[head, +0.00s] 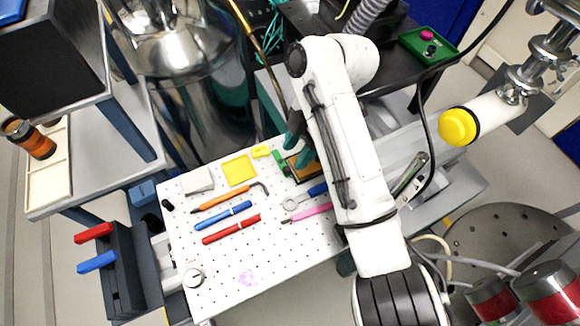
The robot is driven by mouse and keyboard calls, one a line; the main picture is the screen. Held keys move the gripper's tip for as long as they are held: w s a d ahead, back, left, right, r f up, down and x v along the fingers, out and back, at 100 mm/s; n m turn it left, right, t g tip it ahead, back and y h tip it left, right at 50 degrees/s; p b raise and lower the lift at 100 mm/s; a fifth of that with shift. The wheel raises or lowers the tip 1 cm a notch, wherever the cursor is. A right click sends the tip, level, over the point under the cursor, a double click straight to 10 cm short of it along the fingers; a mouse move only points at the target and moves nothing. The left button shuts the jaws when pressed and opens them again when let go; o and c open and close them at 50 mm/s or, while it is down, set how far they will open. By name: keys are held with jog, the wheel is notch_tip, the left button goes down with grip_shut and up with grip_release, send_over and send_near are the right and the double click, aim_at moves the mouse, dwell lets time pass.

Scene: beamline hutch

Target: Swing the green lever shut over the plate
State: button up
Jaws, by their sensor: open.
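A small fixture with a dark frame and an orange-brown plate (293,165) sits at the back edge of the white perforated board, right of a yellow tray. A bright green piece (279,158), which looks like the lever, is at the left side of the plate. How far it is swung is too small to tell. My gripper (298,148), with dark teal fingers, is open at the plate's back and right side. My white arm hides the right of the fixture. Whether the fingers touch the lever or plate cannot be told.
The perforated board (240,300) carries a yellow tray (238,170), a grey block (199,180), blue (223,215) and red (231,229) tools, an orange-handled hex key (222,198) and a pink tool (308,213). A steel vessel (180,40) stands behind. The board's front is mostly clear.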

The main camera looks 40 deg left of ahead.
aim_at(287, 168)
jog(key=b+x, duration=0.2)
jog(key=x, duration=0.3)
jog(key=shift+r, duration=0.1)
jog(key=shift+c, duration=0.3)
grip_shut()
